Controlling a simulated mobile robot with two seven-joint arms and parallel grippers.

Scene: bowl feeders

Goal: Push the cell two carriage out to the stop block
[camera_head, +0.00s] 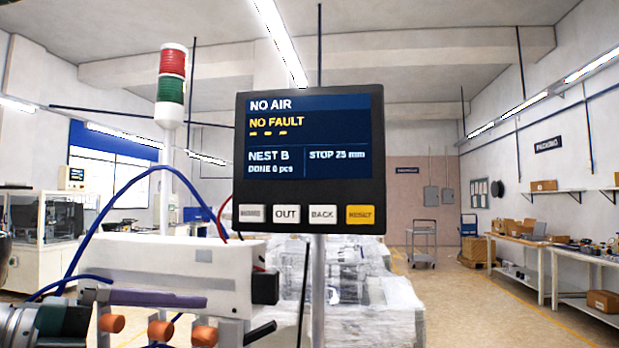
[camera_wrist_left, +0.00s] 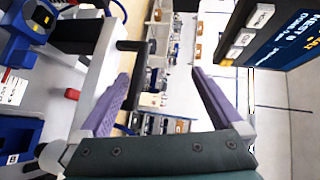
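My left gripper (camera_head: 198,301) comes in from the lower left, with a purple finger in front of a white machine block (camera_head: 190,268). In the left wrist view its two purple fingers (camera_wrist_left: 161,74) are wide apart with nothing between them. A black rod with a knob-like end (camera_wrist_left: 136,46) shows beside the left finger, and a small red part (camera_wrist_left: 72,94) lies outside it. I cannot tell which part is the cell two carriage, and no stop block is clearly visible. The display (camera_head: 308,140) reads NO AIR, NO FAULT, NEST B, STOP 25 mm. My right gripper is out of view.
Buttons including OUT (camera_head: 286,214) and BACK (camera_head: 322,214) sit below the display. A red and green stack light (camera_head: 172,85) stands left of it. A blue hose (camera_head: 110,205) arches over the white block. Wrapped pallets (camera_head: 375,290) stand behind; the aisle at right is open.

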